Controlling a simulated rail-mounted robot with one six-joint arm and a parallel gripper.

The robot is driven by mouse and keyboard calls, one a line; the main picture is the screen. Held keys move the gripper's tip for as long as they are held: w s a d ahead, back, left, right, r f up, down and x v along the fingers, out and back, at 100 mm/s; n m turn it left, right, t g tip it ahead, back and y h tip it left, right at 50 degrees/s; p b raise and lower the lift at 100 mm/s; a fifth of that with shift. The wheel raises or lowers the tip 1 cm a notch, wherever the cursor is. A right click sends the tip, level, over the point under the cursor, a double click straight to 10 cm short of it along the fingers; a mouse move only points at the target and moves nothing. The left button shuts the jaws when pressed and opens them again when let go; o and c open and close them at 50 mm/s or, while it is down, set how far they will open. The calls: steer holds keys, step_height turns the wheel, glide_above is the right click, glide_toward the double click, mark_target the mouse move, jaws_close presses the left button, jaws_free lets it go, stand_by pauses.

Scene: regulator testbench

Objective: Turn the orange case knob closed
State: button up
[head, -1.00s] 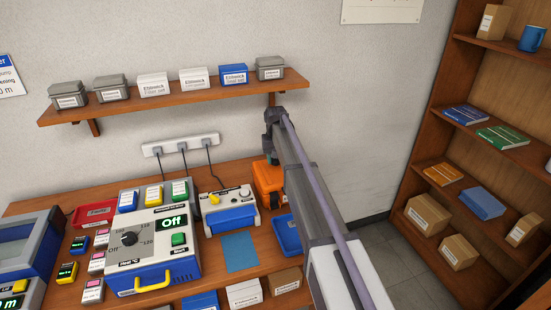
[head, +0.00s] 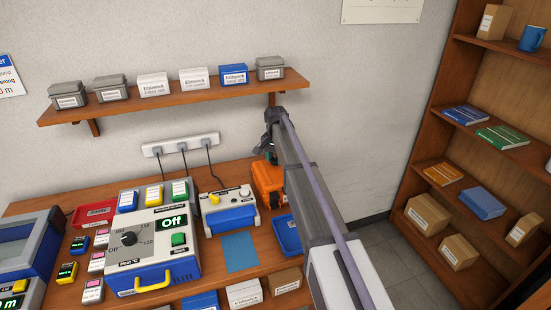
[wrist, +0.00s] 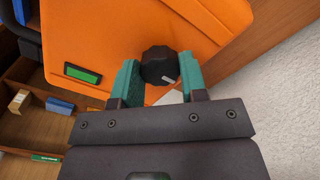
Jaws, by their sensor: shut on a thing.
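The orange case (head: 266,182) stands at the back right of the workbench, partly hidden behind my arm in the head view. In the wrist view the orange case (wrist: 150,25) fills the upper middle. Its black ribbed knob (wrist: 158,64) carries a light mark that points toward the lower right of the picture. A green panel (wrist: 83,75) sits to the left of the knob on the same face. My gripper (wrist: 160,76) has its two teal fingers on either side of the knob and is shut on it. The knob is hidden in the head view.
A white and blue device with a yellow knob (head: 229,208) stands just left of the case. A blue tray (head: 287,234) lies in front of it. A heater unit (head: 155,245) reads "Off". A wall shelf (head: 180,100) with boxes hangs above, and a bookcase (head: 480,150) stands right.

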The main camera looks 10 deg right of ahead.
mark_target(275, 159)
stand_by(0.4)
steer(key=o, duration=0.9)
step_height(275, 159, up, 11)
steer(key=p, duration=1)
steer(key=shift+f+p, duration=0.1)
steer(key=shift+p, duration=0.3)
steer(key=s+f+n+b, duration=0.1)
steer(key=s+n, duration=0.1)
steer(key=s, duration=1.1)
steer(key=s+a+f+n+b, duration=0.1)
steer(key=s+f+n+b, duration=0.1)
steer(key=s, duration=1.1)
steer(key=s+a+f+n+b, duration=0.1)
steer(key=s+n, duration=0.2)
steer(key=s, duration=1)
steer(key=shift+s+a+f+n+b, duration=0.2)
steer(key=shift+f+n+b, duration=0.1)
steer(key=shift+n, duration=0.1)
